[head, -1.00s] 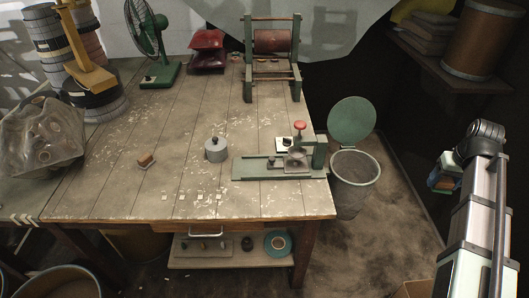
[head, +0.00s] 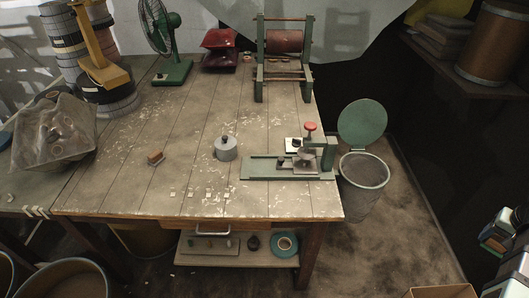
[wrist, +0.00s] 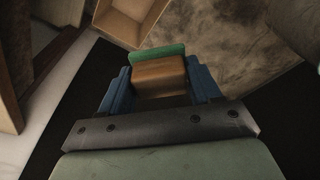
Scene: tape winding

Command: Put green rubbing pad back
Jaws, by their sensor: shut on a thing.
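The green rubbing pad (wrist: 158,74) is a wooden block with a green face. In the wrist view my gripper (wrist: 161,82) is shut on the wooden part, one blue finger on each side, with the green face at the far end. In the head view my arm is cut off at the right edge, and I cannot make out the pad there. The wooden table (head: 120,185) stands to the left, well away from the gripper. A small brown block (head: 155,157) lies on the table's left part.
A grey weight (head: 225,149) and a green press (head: 290,165) stand on the table. A bin with its lid up (head: 364,178) is right of the table. A lower shelf (head: 215,259) holds small items and a teal roll (head: 285,244). An open box (wrist: 125,20) is near the gripper.

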